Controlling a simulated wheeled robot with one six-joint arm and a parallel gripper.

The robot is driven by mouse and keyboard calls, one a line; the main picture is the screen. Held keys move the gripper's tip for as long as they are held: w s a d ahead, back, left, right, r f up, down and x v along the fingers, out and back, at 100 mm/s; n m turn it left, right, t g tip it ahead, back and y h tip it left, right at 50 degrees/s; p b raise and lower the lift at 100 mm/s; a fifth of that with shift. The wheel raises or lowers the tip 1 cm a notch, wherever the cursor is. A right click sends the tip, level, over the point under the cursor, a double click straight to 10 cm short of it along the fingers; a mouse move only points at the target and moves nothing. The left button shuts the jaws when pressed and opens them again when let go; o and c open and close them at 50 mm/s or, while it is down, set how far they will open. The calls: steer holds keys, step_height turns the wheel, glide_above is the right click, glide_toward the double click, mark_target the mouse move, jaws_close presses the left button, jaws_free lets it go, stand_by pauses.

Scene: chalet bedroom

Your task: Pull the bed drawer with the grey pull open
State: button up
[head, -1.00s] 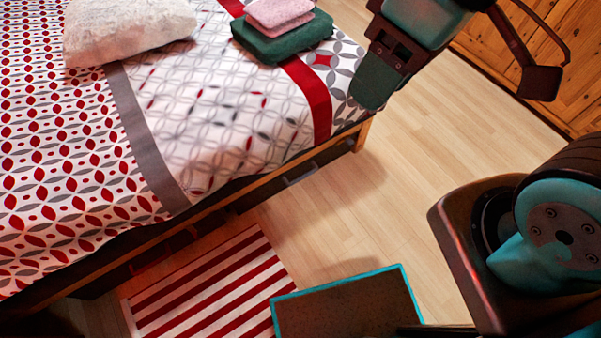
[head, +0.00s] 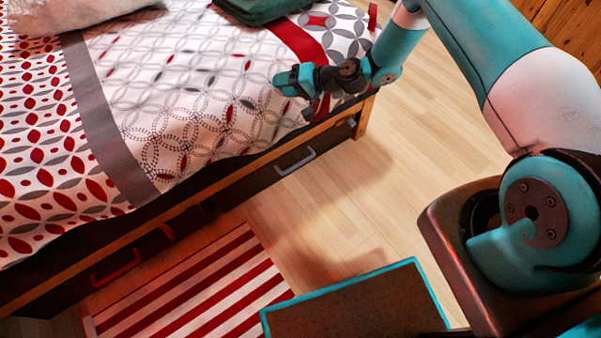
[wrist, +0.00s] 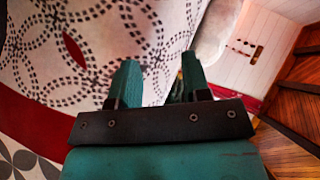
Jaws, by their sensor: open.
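The bed drawer with the grey pull (head: 295,161) is a dark front (head: 258,181) low in the bed's side, near the foot end. It looks shut, flush under the wooden rail. My gripper (wrist: 160,82) is open and empty in the wrist view, its two teal fingers apart over the patterned bedspread. In the head view my gripper's teal end is above the bed's edge, higher than the grey pull and apart from it. Its fingertips are hard to make out there. The pull does not show in the wrist view.
A second drawer with a red pull (head: 116,268) is farther left along the bed. A red-striped rug (head: 200,290) lies on the floor before it. The bedspread (head: 200,95) carries a green folded cloth (head: 262,8). Wooden floor (head: 370,185) is clear before the grey pull.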

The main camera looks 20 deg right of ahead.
steer(key=s+d+f+m+t+h+b, duration=0.1)
steer(key=s+d+f+m+t+b, duration=0.15)
steer(key=f, duration=0.95)
steer(key=s+d+f+m+t+h+b, duration=0.1)
steer(key=d+f+m+t+b, duration=0.2)
steer(key=f, duration=0.9)
steer(key=m+t+h+b, duration=0.2)
steer(key=m+h+b, duration=0.3)
steer(key=m, duration=0.2)
glide_toward(301, 162)
steer(key=shift+f+b+x, duration=0.2)
steer(key=shift+b+x, duration=2.35)
steer(key=shift+b, duration=2.3)
steer(key=shift+f+b+x, duration=0.25)
steer(key=shift+b+x, duration=2.3)
steer(key=shift+b, duration=2.3)
steer(key=shift+s+a, duration=0.1)
steer(key=shift+s, duration=0.05)
jaws_close()
